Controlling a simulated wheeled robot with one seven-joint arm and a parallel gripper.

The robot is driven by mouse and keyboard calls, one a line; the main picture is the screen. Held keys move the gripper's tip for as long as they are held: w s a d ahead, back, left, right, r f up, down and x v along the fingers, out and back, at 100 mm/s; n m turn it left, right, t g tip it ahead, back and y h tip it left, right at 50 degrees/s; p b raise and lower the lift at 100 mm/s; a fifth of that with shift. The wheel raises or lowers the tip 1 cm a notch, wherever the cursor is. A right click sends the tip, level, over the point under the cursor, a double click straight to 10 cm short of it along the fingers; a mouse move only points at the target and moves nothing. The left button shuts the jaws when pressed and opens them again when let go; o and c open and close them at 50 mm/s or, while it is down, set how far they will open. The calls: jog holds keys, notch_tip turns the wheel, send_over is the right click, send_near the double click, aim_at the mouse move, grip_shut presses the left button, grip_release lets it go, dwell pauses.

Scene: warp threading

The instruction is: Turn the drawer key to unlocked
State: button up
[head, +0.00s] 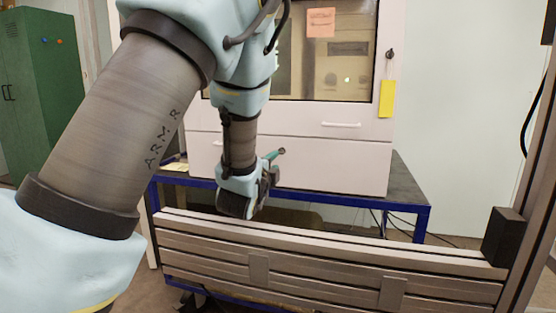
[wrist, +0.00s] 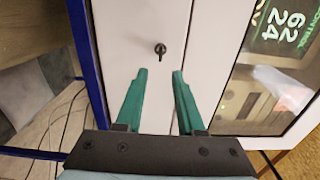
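The drawer key (wrist: 160,48) is a small black key in a white drawer front (wrist: 149,20). In the wrist view it stands just beyond and between my fingertips. Its thin end points down in that picture, towards my gripper. My gripper (wrist: 160,74) has two green fingers, spread apart with nothing between them. They appear not to touch the key. In the head view my gripper (head: 274,155) reaches the white cabinet's lower front (head: 335,165), and a small dark end that may be the key shows at its fingertips. I cannot read any lock marking.
An aluminium rail (head: 330,240) crosses the foreground below my gripper. The cabinet stands on a blue-framed table (head: 408,205). A window (head: 300,60) and a drawer handle (head: 341,125) lie above. A yellow tag (head: 387,99) hangs at the right. A green locker (head: 40,90) stands left.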

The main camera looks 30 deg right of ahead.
jog(key=v, duration=0.3)
jog(key=shift+s+a, duration=0.15)
jog(key=shift+a, duration=0.05)
jog(key=shift+r, duration=0.1)
